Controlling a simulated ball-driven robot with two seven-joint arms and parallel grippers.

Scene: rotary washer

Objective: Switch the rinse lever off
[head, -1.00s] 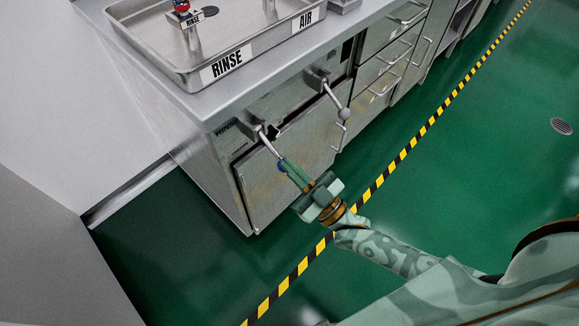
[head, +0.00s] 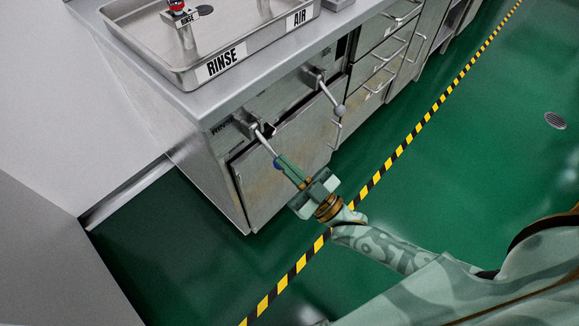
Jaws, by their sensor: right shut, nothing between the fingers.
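The rinse lever (head: 263,139) is the left of two metal levers on the front panel under the RINSE sign. Its rod slants down and to the right from a square mount. My right gripper (head: 278,162) is shut and at the lever's lower end. The fingers partly cover that end, and I cannot tell whether they touch it. My left gripper is not in view.
A second lever (head: 330,96) with a grey ball end sticks out to the right. A steel tray (head: 165,65) with RINSE and AIR signs sits on the counter above. Drawers with bar handles (head: 392,50) continue right. The green floor (head: 470,190) in front is open.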

